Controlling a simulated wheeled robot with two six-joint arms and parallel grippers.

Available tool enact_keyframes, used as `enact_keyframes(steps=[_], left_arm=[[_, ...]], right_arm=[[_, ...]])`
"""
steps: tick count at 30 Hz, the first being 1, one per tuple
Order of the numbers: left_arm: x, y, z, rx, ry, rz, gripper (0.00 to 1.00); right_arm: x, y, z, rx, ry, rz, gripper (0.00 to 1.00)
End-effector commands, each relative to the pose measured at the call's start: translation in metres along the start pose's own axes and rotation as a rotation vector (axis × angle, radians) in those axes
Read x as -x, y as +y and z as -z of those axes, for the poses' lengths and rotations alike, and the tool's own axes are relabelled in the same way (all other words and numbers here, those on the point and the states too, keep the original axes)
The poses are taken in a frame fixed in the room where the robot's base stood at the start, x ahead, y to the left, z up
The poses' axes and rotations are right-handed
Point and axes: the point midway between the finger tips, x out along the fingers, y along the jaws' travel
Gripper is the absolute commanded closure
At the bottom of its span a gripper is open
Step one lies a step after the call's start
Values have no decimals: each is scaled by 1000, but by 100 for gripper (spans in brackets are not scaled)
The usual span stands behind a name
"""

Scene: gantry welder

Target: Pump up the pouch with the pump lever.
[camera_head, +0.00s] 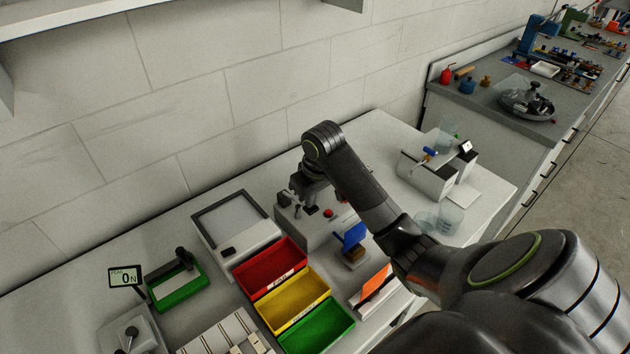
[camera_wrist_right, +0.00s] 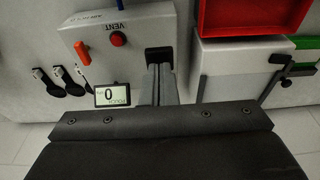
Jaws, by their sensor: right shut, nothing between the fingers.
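The pump unit is a pale grey box (camera_wrist_right: 115,22) with a red button (camera_wrist_right: 118,39) beside the word VENT, seen in the right wrist view. A small display (camera_wrist_right: 112,95) at its front reads 0. A dark square part (camera_wrist_right: 158,56), possibly the end of the pump lever, lies just beyond my right fingertips; I cannot tell whether they touch. My right gripper (camera_wrist_right: 164,73) is shut and empty; in the head view the gripper (camera_head: 311,207) is over the box, left of the red button (camera_head: 328,212). I cannot make out the pouch. My left gripper is out of view.
Red (camera_head: 270,268), yellow (camera_head: 295,300) and green (camera_head: 318,330) bins stand at the front. A white tray-like device (camera_head: 236,228) is left of the pump box. A blue-topped stand (camera_head: 353,240) and clear cups (camera_head: 448,218) are to the right. The wall runs behind.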

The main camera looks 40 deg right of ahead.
Motion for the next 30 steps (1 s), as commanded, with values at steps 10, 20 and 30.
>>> enact_keyframes(steps=[10,20,30], left_arm=[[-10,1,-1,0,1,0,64],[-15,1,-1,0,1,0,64],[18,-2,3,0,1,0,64]], right_arm=[[-27,-1,-6,0,-2,2,100],[-43,0,-8,0,0,0,100],[-16,0,-3,0,0,1,100]])
